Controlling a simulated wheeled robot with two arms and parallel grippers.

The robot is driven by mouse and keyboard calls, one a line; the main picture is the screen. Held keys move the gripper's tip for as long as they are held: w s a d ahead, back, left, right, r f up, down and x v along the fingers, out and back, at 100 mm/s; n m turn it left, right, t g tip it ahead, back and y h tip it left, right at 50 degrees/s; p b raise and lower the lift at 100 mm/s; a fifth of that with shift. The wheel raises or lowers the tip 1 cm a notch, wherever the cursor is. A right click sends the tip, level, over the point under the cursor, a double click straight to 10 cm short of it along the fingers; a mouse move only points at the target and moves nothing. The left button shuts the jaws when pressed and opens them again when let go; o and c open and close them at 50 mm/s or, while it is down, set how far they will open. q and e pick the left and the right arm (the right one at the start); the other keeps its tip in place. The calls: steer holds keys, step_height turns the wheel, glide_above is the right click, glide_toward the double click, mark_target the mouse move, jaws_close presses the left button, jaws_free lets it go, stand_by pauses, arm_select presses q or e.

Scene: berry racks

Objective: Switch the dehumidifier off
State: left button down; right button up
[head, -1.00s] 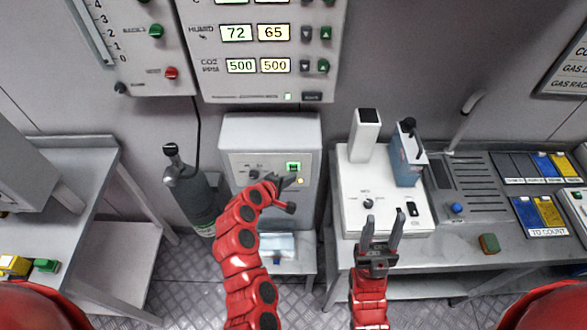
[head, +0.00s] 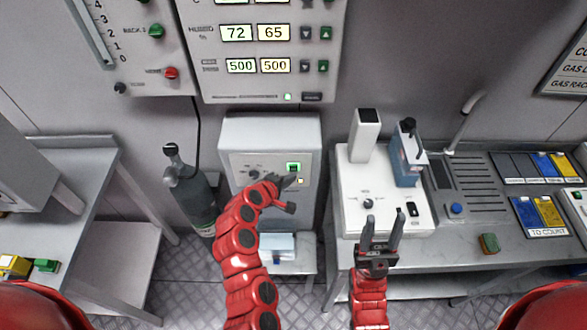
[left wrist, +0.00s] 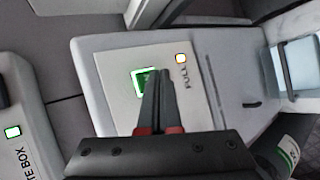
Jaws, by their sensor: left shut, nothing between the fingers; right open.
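The dehumidifier (head: 270,132) is a pale grey box below the wall panel. My left gripper (head: 290,181) is shut and empty, just in front of the panel below the switch. In the left wrist view the shut fingertips (left wrist: 158,72) overlap the right part of the green-lit switch (left wrist: 141,78); I cannot tell whether they touch it. My right gripper (head: 382,232) is open and empty, before the white bench device.
A grey gas cylinder (head: 192,195) stands left of the dehumidifier. A white device (head: 385,215) with a blue-grey block sits on the right bench. A control panel (head: 262,85) hangs above. A clear bin (head: 278,245) is below the dehumidifier.

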arm_select(q)
steer(key=shift+w, duration=0.2)
stand_by(0.4)
steer(key=shift+w, duration=0.3)
steer(key=shift+w+b, duration=0.3)
steer(key=shift+w, duration=0.15)
stand_by(0.8)
steer(key=shift+s, duration=0.95)
steer(key=s+p, duration=0.1)
steer(key=s, duration=0.4)
steer(key=shift+w+a, duration=0.1)
stand_by(0.5)
